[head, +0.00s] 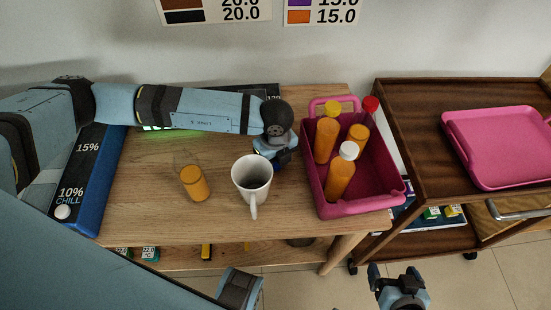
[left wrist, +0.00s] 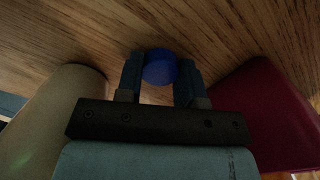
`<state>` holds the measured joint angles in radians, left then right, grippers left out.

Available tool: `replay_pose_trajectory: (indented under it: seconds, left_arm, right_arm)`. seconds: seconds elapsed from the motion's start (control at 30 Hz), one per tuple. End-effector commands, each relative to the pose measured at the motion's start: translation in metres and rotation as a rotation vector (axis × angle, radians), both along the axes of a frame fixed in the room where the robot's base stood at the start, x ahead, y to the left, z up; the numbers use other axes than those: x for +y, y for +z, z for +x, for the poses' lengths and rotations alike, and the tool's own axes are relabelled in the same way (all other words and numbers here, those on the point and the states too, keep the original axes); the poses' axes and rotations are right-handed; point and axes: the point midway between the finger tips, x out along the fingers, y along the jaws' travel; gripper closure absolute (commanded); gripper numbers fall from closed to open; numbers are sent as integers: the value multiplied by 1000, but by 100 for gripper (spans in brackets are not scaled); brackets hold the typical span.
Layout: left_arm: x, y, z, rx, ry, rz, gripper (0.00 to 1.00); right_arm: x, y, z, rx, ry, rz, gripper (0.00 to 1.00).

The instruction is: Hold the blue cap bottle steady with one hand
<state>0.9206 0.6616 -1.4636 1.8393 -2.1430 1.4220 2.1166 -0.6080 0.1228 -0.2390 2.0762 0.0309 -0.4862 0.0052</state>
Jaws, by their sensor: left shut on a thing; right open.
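The blue cap (left wrist: 160,67) of the bottle shows in the left wrist view between the two fingers of my left gripper (left wrist: 161,82). The fingers are shut on it from both sides. In the head view my left gripper (head: 280,156) reaches down to the table between the white mug and the pink crate. There my gripper and wrist hide nearly all of the bottle, so I cannot see its body. My right gripper (head: 393,274) is open and empty, low in front of the table and away from the bottle.
A white mug (head: 251,179) stands just left of my left gripper, with a glass of orange juice (head: 194,184) further left. A pink crate (head: 333,209) with several juice bottles is close on the right. A pink tray (head: 497,147) lies on the wooden cart.

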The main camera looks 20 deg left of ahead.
Motion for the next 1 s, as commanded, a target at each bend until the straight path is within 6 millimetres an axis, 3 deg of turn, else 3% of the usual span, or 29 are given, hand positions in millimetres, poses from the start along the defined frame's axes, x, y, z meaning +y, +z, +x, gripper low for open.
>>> replay_pose_trajectory:
  seconds: [0.17, 0.2, 0.3, 0.7, 1.0]
  left_arm:
    - [0, -4, 0, 1, 0, 0, 94]
    - [0, -4, 0, 0, 0, 0, 63]
    - [0, -3, 0, 0, 0, 0, 40]
    - [0, 7, 0, -2, -1, -1, 40]
    - [0, 68, 1, -3, -1, -2, 40]
  right_arm:
    - [0, -2, 0, -1, 0, 0, 10]
    - [0, -2, 0, -2, 0, 0, 10]
    - [0, -1, 0, -2, 0, 0, 10]
    - [0, 2, 0, -3, 0, 1, 10]
    - [0, 3, 0, 4, -1, 2, 10]
